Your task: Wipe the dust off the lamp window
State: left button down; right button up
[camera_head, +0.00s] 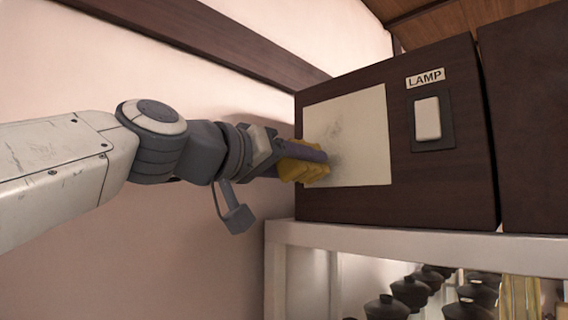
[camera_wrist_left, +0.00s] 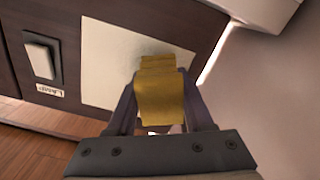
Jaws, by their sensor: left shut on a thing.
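The lamp window (camera_head: 365,145) is a cream panel set in the front of a dark brown wooden box. A grey dust smudge (camera_head: 335,135) shows on its left half. My left gripper (camera_head: 305,162) is shut on a yellow cloth (camera_head: 300,170) and holds it at the window's left part, just below the smudge. In the left wrist view the cloth (camera_wrist_left: 160,95) sits between the fingers and covers part of the window (camera_wrist_left: 112,62). I cannot tell whether the cloth touches the panel. My right gripper is not in view.
A white switch (camera_head: 428,118) on a dark plate sits right of the window, under a LAMP label (camera_head: 425,78). Below the box is a white shelf (camera_head: 400,238) with several dark lidded bowls (camera_head: 410,291). Another dark cabinet (camera_head: 525,120) adjoins on the right.

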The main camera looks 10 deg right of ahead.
pick_arm(q)
jog(key=shift+x, duration=1)
jog(key=shift+s, duration=0.15)
